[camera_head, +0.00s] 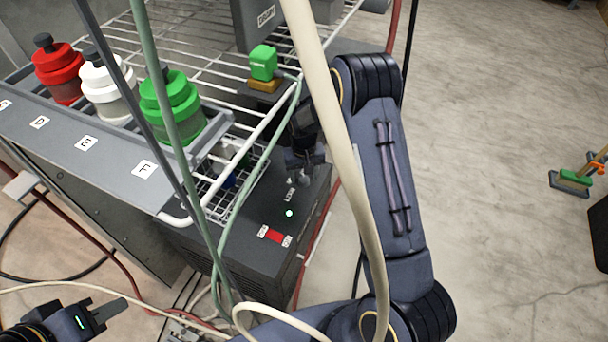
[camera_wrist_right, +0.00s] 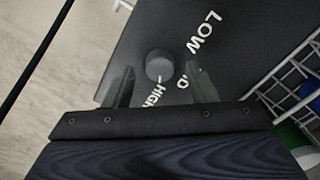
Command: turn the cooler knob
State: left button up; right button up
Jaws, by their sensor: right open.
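The cooler (camera_head: 262,212) is a dark grey box below the wire rack, with a lit green light and a red switch on top. Its round dark knob (camera_wrist_right: 159,66) shows in the right wrist view, beside white LOW and HIGH lettering. My right gripper (camera_wrist_right: 162,82) is open, one finger to each side of the knob in that view; I cannot tell whether they touch it. In the head view the right gripper (camera_head: 304,172) is over the cooler top and hides the knob there. My left gripper (camera_head: 108,312) is low at the left, away from the cooler.
A wire rack (camera_head: 195,30) above the cooler carries red, white (camera_head: 104,88) and green capped bottles.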

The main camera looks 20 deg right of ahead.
notch_tip(320, 180, up, 6)
jog(key=shift+f+p, duration=0.1)
jog(key=shift+p, duration=0.65)
jog(key=shift+r, duration=0.5)
jog(key=shift+s+r, duration=0.1)
jog(key=shift+r, duration=0.25)
notch_tip(320, 180, up, 10)
jog(key=t+y, duration=0.1)
jog(key=y, duration=0.1)
send_over(304, 179)
jog(key=s, duration=0.6)
jog(key=s+r+t, duration=0.2)
jog(key=s+r, duration=0.5)
jog(key=s+a+r+t+y, duration=0.1)
jog(key=s+a+r, duration=0.1)
jog(key=s, duration=0.6)
jog(key=s+a+r+t+y, duration=0.1)
jog(key=s+a+t, duration=0.15)
jog(key=s, duration=0.65)
notch_tip(304, 179, up, 25)
jog(key=p, duration=2.5)
jog(key=shift+n+g, duration=0.4)
jog(key=shift+g, duration=0.05)
